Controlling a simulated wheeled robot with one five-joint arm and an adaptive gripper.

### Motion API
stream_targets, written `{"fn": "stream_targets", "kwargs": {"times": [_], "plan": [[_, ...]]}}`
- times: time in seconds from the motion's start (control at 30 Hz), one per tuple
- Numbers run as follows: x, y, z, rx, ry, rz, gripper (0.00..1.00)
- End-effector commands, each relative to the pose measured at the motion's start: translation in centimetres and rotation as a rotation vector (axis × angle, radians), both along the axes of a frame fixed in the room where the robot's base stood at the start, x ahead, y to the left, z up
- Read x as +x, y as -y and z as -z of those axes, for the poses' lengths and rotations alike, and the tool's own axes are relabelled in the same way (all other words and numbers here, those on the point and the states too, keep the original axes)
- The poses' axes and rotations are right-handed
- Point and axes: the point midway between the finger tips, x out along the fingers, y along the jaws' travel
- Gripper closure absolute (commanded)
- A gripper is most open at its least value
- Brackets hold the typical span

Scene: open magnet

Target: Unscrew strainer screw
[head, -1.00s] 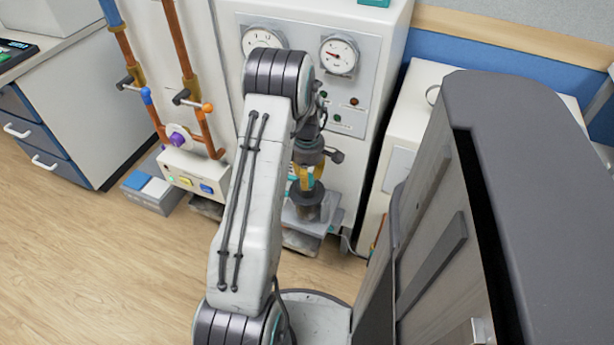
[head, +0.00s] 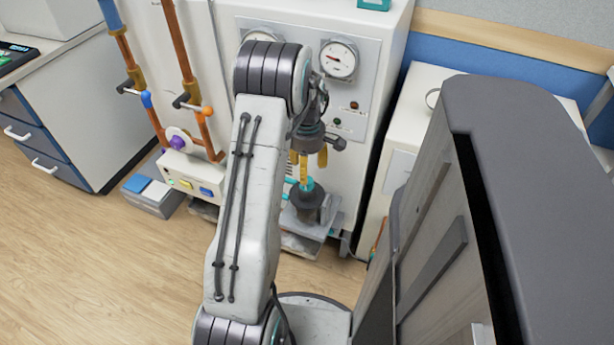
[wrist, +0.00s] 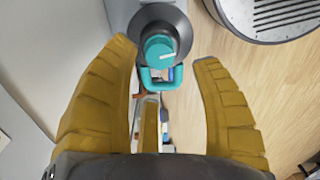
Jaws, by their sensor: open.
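The strainer screw, a teal round knob with a white mark (wrist: 160,50), sits on a dark round fitting (wrist: 178,22). A teal loop (wrist: 161,83) lies just below the knob in the wrist view. In the head view the teal knob (head: 303,185) stands on top of the dark fitting (head: 308,203), low in front of the white cabinet. My gripper (head: 306,168), with yellow fingers, points down just above the knob. In the wrist view my gripper (wrist: 163,62) is open and empty, with its fingers spread around the knob's outline and apart from it.
The white cabinet (head: 348,110) with gauges (head: 338,60) stands close behind the fitting. Copper pipes (head: 180,50) and a small control box (head: 190,177) are at left. A large grey-topped body (head: 520,110) fills the right. Wooden floor (head: 90,255) is clear at left.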

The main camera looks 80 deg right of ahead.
Motion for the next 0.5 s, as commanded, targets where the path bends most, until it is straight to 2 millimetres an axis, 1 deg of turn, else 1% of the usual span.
{"fn": "stream_targets", "kwargs": {"times": [0.03, 0.2, 0.4, 0.5], "plan": [[0.0, 0.1, -1.0, -0.005, 0.0, 0.0, 0.41], [0.0, 0.1, -3.6, -0.003, 0.0, 0.0, 0.41], [0.0, 0.0, -5.6, -0.001, 0.0, 0.0, 0.41], [0.0, 0.0, -6.1, 0.0, 0.0, 0.0, 0.41]]}}
